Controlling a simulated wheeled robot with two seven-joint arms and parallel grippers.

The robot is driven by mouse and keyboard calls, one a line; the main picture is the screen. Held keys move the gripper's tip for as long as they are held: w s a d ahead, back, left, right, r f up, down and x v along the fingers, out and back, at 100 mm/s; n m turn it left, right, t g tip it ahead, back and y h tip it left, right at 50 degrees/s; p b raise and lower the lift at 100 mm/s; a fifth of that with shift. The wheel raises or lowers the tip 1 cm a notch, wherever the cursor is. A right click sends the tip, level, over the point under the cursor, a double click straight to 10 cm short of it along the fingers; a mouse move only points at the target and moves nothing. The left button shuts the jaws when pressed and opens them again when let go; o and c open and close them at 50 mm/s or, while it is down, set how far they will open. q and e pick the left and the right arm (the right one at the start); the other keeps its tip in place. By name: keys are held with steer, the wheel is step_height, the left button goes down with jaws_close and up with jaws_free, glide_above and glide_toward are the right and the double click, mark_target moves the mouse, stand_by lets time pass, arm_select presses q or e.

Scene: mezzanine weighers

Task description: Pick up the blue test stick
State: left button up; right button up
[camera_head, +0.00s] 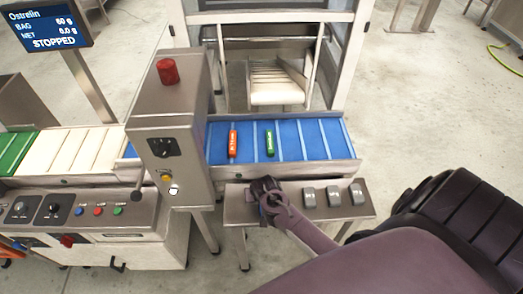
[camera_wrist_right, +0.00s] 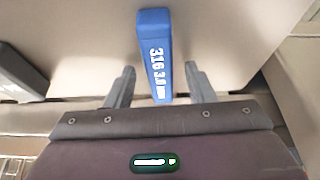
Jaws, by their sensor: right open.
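The blue test stick (camera_wrist_right: 154,45), with white print, shows in the right wrist view on a pale metal surface. Its near end lies between the two fingers of my right gripper (camera_wrist_right: 159,72). The fingers are open, with a gap visible on each side of the stick. In the head view my right gripper (camera_head: 268,200) is over the left part of a small metal stand (camera_head: 240,208) in front of the conveyor, and it mostly hides the stick there. My left gripper is not in view.
Several grey blocks (camera_head: 333,195) sit on the stand right of my gripper. Behind it, a blue conveyor belt (camera_head: 310,140) carries a red stick (camera_head: 233,143) and a green stick (camera_head: 269,143).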

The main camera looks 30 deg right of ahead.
jaws_close()
steer(key=shift+r, duration=0.15)
